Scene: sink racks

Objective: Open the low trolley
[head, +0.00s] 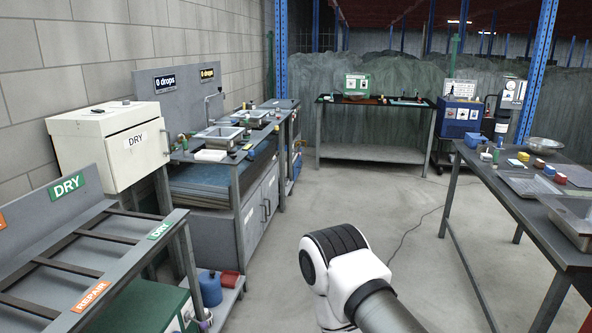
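I cannot tell for sure which thing is the low trolley. A low green-topped unit (140,306) stands under the sloped rack at the lower left, partly hidden by it. A blue cabinet (459,120) with white labels stands at the back right, partly hidden by the right-hand table. I cannot make out an open door or drawer on either. A white and black link of my own arm fills the lower middle. Neither of my grippers is in view.
A sloped rack (62,255) with DRY and REPAIR signs is at the left. Behind it are a cream DRY box (90,150) and a sink bench (222,207). A table (490,195) with trays stands right, a back table (370,151) behind. The middle floor is clear except a cable.

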